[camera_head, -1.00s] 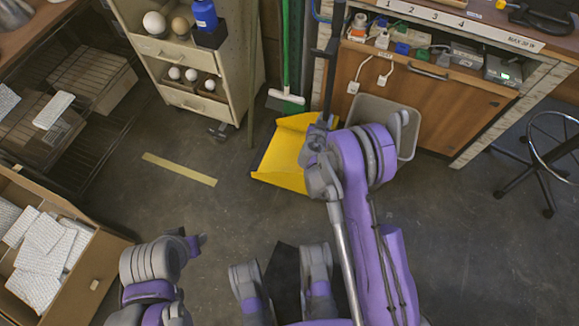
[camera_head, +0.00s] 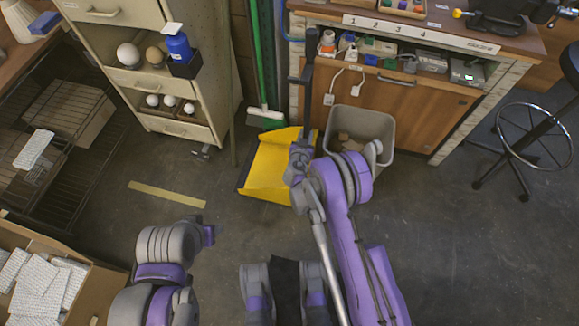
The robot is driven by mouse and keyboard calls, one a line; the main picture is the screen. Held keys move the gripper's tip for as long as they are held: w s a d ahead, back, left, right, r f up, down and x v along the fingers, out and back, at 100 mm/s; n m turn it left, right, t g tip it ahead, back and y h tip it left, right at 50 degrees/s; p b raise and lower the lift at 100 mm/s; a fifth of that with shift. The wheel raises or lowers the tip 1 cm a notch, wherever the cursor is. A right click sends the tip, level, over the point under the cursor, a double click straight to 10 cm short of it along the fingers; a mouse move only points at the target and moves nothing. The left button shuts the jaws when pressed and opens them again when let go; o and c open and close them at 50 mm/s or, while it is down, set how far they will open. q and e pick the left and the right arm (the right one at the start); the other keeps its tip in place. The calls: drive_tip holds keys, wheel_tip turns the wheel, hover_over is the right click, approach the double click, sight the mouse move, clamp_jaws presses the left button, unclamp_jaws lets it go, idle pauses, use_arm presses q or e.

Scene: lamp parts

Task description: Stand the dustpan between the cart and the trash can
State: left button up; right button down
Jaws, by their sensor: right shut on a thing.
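My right gripper (camera_head: 299,165) is shut on the handle low down, just above the pan. I cannot tell whether the pan touches the floor. The beige cart (camera_head: 190,128) with drawers stands to the left of the dustpan. The grey trash can (camera_head: 375,128) stands to its right, partly hidden by my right arm, with brown pieces inside. My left gripper (camera_head: 209,235) is low at the left, away from everything; its fingers are too unclear to read.
A green broom (camera_head: 258,70) leans behind the dustpan. A wooden workbench cabinet (camera_head: 400,105) stands behind the trash can. Wire racks (camera_head: 70,120) and a carton of white boxes (camera_head: 90,285) are at the left. A stool (camera_head: 530,140) stands at the right. A yellow floor strip (camera_head: 167,194) lies on clear floor.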

wheel_tip(320, 180, down, 10)
drive_tip(key=shift+r+b, duration=0.2)
drive_tip(key=shift+b, duration=0.95)
drive_tip(key=c, duration=0.6)
unclamp_jaws()
drive_tip(key=shift+s+r, duration=0.1)
